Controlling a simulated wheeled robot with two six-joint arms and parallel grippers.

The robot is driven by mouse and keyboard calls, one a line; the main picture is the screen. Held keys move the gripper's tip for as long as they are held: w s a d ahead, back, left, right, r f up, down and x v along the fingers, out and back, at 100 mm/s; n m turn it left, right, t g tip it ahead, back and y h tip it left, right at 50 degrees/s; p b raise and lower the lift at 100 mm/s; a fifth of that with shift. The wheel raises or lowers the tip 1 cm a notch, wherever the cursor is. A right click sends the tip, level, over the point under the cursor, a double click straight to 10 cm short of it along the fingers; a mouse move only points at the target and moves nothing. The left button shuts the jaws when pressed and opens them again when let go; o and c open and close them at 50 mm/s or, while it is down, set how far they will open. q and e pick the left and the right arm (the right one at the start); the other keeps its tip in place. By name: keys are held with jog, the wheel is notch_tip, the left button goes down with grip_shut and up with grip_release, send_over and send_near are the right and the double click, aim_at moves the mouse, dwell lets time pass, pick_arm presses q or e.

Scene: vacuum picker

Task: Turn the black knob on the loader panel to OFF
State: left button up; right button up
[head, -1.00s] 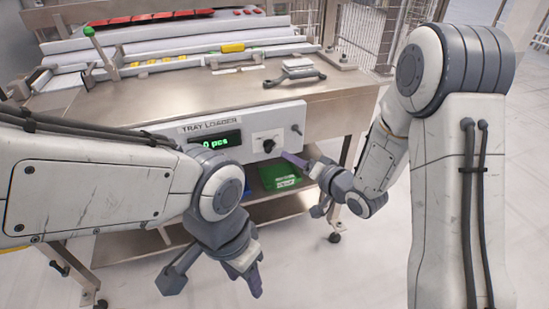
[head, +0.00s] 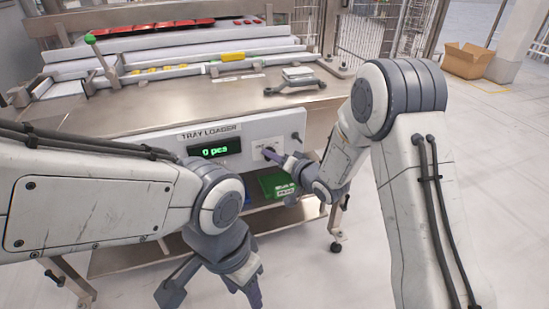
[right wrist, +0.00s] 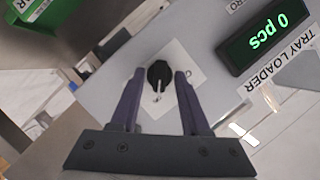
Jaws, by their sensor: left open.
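The loader panel (head: 200,162) is the light grey front labelled TRAY LOADER, with a green display reading 0 pcs. The black knob (right wrist: 160,74) sits on a white square plate on this panel; its white pointer points toward the bottom of the right wrist view. The OFF marking is too small to read. My right gripper (right wrist: 160,73) is open, with one purple finger on each side of the knob and visible gaps to it. In the head view the right fingers (head: 276,156) largely cover the knob. My left gripper (head: 213,290) is open and empty, low in front of the table.
A green bin (head: 277,187) stands on the lower shelf beneath the panel. A metal handle-like part (head: 295,85) lies on the steel tabletop (head: 150,108). A small dark button (head: 295,135) is right of the knob. A cardboard box (head: 465,60) is on the floor far right.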

grip_shut()
jog(key=shift+a+n, duration=0.1)
jog(key=shift+n, duration=0.2)
jog(key=n+t+h, duration=0.1)
jog(key=n+h, duration=0.1)
jog(key=n, duration=0.2)
jog(key=n+h, duration=0.3)
jog(key=a+n+t+h+p, duration=0.1)
jog(key=n+h, duration=0.1)
jog(key=n, duration=0.2)
jog(key=shift+s+a+n+t+h, duration=0.1)
jog(key=shift+s+n+t+h, duration=0.1)
jog(key=shift+n+t+h, duration=0.1)
dwell(0.3)
dwell(0.4)
